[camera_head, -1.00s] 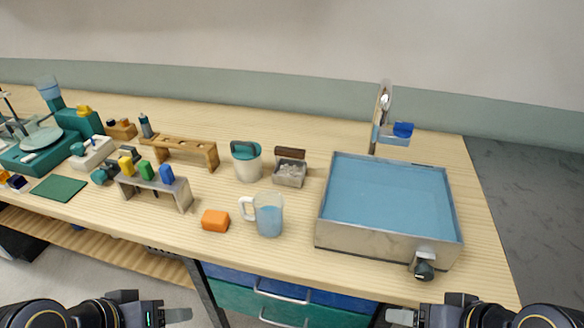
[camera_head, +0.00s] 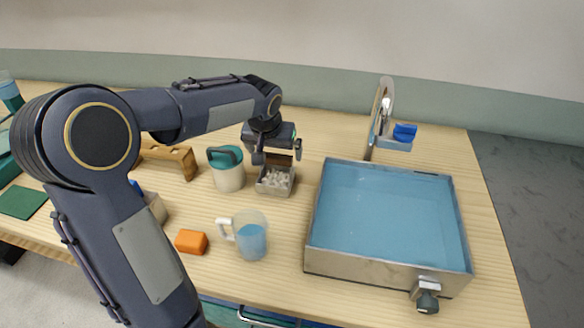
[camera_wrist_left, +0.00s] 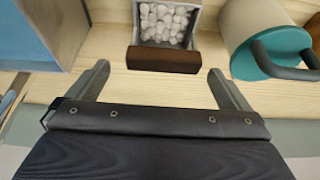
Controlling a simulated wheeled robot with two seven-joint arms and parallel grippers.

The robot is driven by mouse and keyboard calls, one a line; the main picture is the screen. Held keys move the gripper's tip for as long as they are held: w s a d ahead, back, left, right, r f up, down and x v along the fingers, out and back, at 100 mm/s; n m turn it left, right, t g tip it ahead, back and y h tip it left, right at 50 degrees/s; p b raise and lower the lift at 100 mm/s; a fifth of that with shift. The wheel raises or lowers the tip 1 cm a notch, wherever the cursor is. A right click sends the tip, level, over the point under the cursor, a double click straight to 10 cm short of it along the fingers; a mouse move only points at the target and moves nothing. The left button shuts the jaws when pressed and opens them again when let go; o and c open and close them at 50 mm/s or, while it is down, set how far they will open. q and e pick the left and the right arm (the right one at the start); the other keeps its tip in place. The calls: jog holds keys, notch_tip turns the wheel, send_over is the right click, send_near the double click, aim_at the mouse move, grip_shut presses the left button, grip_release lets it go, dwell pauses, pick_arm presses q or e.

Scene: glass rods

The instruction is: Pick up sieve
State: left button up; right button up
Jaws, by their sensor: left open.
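The sieve is a small square metal basket (camera_head: 274,188) with a dark brown handle (camera_head: 279,160) and white pebble-like pieces inside. It sits on the wooden table between the teal-lidded jug and the blue basin. My left gripper (camera_head: 279,154) is open above the handle, with its fingers pointing down on either side. In the left wrist view, the brown handle (camera_wrist_left: 163,60) lies between the open fingertips, apart from both. The basket with white pieces extends beyond it at the top edge. My right gripper is not in view.
The teal-lidded jug (camera_head: 229,172) stands close left of the sieve. A measuring cup with blue liquid (camera_head: 251,241) and an orange block (camera_head: 191,241) are nearer the front. My left arm hides much of the table's left side.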

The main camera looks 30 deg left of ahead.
aim_at(275, 154)
pick_arm(q)
jog(key=x, duration=0.6)
jog(key=shift+w+a+f+p, duration=0.2)
jog(key=shift+a+f+p, duration=0.05)
jog(key=shift+p, duration=0.15)
jog(key=c, duration=1)
jog(key=shift+c, duration=0.2)
jog(key=shift+r, duration=0.15)
jog(key=shift+r, duration=0.65)
jog(key=s+d+r+b, duration=0.1)
jog(key=s+d+r, duration=0.5)
jog(key=s+r, duration=0.5)
jog(key=shift+s+d+r+b, duration=0.25)
jog(key=shift+s+d+b, duration=0.15)
jog(key=shift+s, duration=0.3)
